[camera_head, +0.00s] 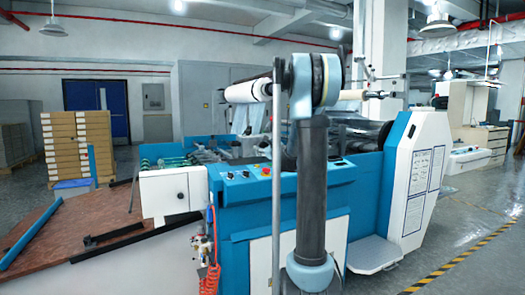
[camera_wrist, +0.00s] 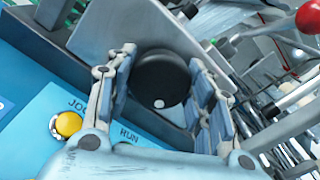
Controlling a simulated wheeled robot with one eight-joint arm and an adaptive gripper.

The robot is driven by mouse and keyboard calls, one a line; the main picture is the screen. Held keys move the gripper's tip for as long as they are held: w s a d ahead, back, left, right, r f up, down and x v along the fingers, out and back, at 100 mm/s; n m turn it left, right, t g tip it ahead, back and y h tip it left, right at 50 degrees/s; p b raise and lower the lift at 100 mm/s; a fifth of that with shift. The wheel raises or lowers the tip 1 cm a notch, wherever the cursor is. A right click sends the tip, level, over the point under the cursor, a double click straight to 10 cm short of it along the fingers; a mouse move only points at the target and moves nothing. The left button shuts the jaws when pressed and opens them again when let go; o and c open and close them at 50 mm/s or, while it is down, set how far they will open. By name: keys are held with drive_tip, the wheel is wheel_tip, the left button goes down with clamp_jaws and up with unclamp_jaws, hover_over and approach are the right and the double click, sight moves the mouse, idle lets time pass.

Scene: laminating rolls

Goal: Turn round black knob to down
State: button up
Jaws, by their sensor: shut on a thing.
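The round black knob (camera_wrist: 160,72) is in the middle of the wrist view, with a white dot on its face towards the lower edge. My gripper (camera_wrist: 162,58) has one finger on each side of the knob and is shut on it. The blue panel (camera_wrist: 40,80) lies below and left of it, with the word "RUN" partly showing near the palm. In the head view my own arm stands in front of the machine; I cannot make out the knob or my gripper there.
A yellow button (camera_wrist: 68,123) sits on the panel left of my gripper. A red ball-ended lever (camera_wrist: 308,18) and metal rods are at the right. In the head view, the blue machine's control panel (camera_head: 240,173) shows beside my arm, with a brown table (camera_head: 85,225) at the left.

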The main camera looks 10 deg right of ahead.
drive_tip(key=m, duration=0.5)
drive_tip(key=shift+s+d+f, duration=0.1)
drive_tip(key=shift+f, duration=0.05)
drive_tip(key=shift+m, duration=0.3)
idle(0.3)
drive_tip(key=o, duration=1)
drive_tip(key=shift+o, duration=0.3)
drive_tip(key=shift+s+d+f, duration=0.2)
drive_tip(key=shift+s, duration=0.35)
drive_tip(key=shift+o, duration=0.3)
drive_tip(key=v, duration=1)
drive_tip(key=shift+s+r, duration=0.25)
drive_tip(key=shift+r, duration=0.05)
drive_tip(key=shift+d, duration=0.1)
